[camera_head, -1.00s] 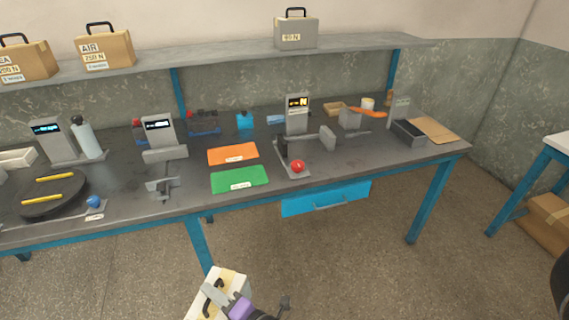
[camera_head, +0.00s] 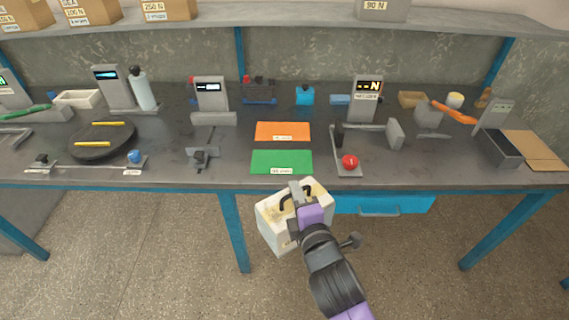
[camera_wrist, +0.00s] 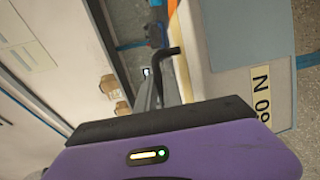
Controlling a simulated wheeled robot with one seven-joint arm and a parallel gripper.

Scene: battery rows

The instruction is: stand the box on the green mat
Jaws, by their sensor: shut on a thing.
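My gripper (camera_head: 299,200) is shut on the black handle of a cream-white box (camera_head: 276,231). The box hangs in front of the bench, below and in front of the green mat (camera_head: 281,161), apart from it. It looks slightly tilted in the head view. In the wrist view the box (camera_wrist: 235,65) fills the right side, with a label ending in N, and its dark handle (camera_wrist: 164,60) runs between the jaws. The green mat lies flat near the bench's front edge, with a small white label and nothing on it.
An orange mat (camera_head: 283,131) lies behind the green one. A grey force gauge stand with a red knob (camera_head: 350,161) is to the right, and a small grey clamp fixture (camera_head: 202,158) is to the left. The bench front edge and blue drawer (camera_head: 384,203) are close to the box.

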